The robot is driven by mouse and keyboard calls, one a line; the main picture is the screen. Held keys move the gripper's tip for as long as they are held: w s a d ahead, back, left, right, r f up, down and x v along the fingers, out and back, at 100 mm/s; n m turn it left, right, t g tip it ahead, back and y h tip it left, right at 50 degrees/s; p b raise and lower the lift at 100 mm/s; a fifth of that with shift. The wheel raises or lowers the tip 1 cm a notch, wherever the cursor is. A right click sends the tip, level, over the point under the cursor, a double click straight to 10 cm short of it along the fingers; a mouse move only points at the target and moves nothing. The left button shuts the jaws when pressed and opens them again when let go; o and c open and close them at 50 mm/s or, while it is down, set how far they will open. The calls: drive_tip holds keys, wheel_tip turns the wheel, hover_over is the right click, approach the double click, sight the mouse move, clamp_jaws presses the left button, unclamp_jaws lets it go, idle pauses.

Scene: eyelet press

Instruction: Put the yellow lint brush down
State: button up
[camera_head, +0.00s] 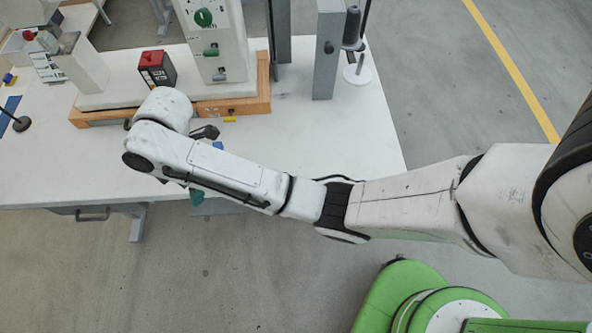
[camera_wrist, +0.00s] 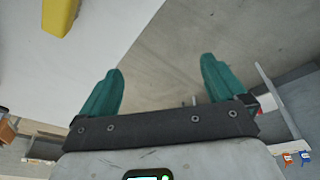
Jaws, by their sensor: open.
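My gripper (camera_wrist: 160,66) is open, with its two teal fingers spread and nothing between them. In the head view only a bit of teal finger (camera_head: 197,197) shows below my forearm, near the table's front edge; the rest is hidden. A yellow piece (camera_wrist: 60,14), which looks like the yellow lint brush, lies over the white surface at the top left of the wrist view, cut by the frame edge and apart from the fingers. A small yellow piece (camera_head: 229,119) shows in the head view beside the press base; I cannot tell whether it is the same thing.
The white table (camera_head: 330,140) is bare at the right. The press (camera_head: 215,45) stands on a wooden base (camera_head: 250,103) at the back, with a red and black box (camera_head: 157,68) beside it. A grey post (camera_head: 327,55) and a spool stand (camera_head: 357,73) are further right.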

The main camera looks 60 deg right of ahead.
drive_tip(key=s+d+f+m+h, duration=0.1)
drive_tip(key=s+d+m, duration=0.4)
drive_tip(key=s, duration=0.4)
drive_tip(key=s+d+f+m+h, duration=0.1)
drive_tip(key=s+d+m, duration=0.4)
drive_tip(key=s, duration=0.5)
drive_tip(key=s+d+f+m+h, duration=0.1)
drive_tip(key=s+d+f+m, duration=0.1)
drive_tip(key=s+d+m, duration=0.3)
drive_tip(key=s+m, duration=0.2)
drive_tip(key=s, duration=0.2)
drive_tip(key=shift+s+f+m, duration=0.3)
drive_tip(key=shift+s, duration=0.05)
drive_tip(key=shift+d, duration=0.1)
